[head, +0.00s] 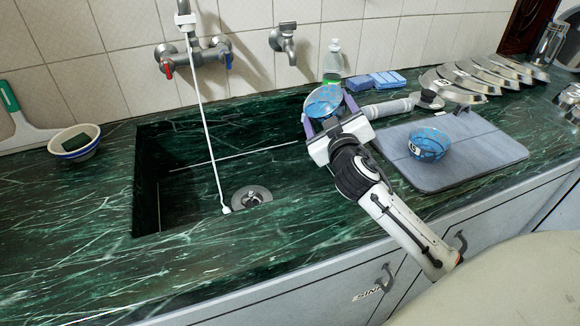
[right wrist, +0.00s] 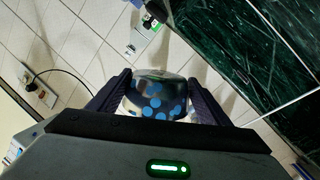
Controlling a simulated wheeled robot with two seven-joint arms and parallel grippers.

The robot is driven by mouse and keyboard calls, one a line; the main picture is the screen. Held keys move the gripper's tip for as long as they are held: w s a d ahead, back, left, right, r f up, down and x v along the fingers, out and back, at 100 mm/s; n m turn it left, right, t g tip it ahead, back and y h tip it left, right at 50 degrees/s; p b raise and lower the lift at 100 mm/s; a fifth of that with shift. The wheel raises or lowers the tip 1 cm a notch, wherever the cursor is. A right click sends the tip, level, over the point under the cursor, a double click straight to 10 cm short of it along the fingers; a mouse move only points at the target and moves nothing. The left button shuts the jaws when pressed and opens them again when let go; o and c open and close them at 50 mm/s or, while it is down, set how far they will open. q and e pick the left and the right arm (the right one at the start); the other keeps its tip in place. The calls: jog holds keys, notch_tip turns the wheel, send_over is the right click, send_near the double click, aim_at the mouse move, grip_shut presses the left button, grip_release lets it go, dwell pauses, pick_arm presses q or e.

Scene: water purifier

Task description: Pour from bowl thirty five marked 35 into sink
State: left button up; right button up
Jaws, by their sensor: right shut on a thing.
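My right gripper (head: 325,127) is shut on a blue patterned bowl (head: 323,101). The bowl is held up near the back right corner of the sink (head: 185,205). In the right wrist view the bowl (right wrist: 157,97), dark with blue spots, sits between the two fingers (right wrist: 157,100). No number is readable on it, and I cannot tell its contents. A second blue bowl (head: 430,145) stands upright on the grey mat, with a small white mark too small to read. The sink is a dark green marble basin with a metal drain (head: 252,197). My left gripper is not in view.
A faucet (head: 190,55) with a thin white line hangs over the sink. A soap bottle (head: 333,62), sponges (head: 375,82) and a row of metal containers (head: 490,78) line the back right. The grey mat (head: 480,160) lies right of the sink. A white bowl (head: 75,145) stands left.

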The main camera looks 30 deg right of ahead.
aim_at(312, 95)
jog(key=shift+w+a+f+n+b, duration=0.1)
jog(key=shift+a+f+n+b, duration=0.05)
jog(key=shift+a+n+b, duration=0.3)
dwell(0.3)
jog(key=shift+a+r+n, duration=0.3)
jog(key=shift+r+n, duration=0.1)
jog(key=shift+n, duration=0.45)
dwell(0.5)
jog(key=shift+w+a+f+n+t+h, duration=0.1)
jog(key=shift+f+n+t+h, duration=0.25)
jog(key=shift+n, duration=0.55)
dwell(0.5)
jog(key=shift+a+r+n+t+p, duration=0.3)
jog(key=shift+r+n+t+p, duration=0.15)
jog(key=shift+n, duration=0.75)
dwell(0.6)
jog(key=shift+w+a+r+n+p, duration=0.1)
jog(key=shift+a+r+n+p, duration=0.15)
jog(key=shift+n, duration=0.45)
dwell(0.3)
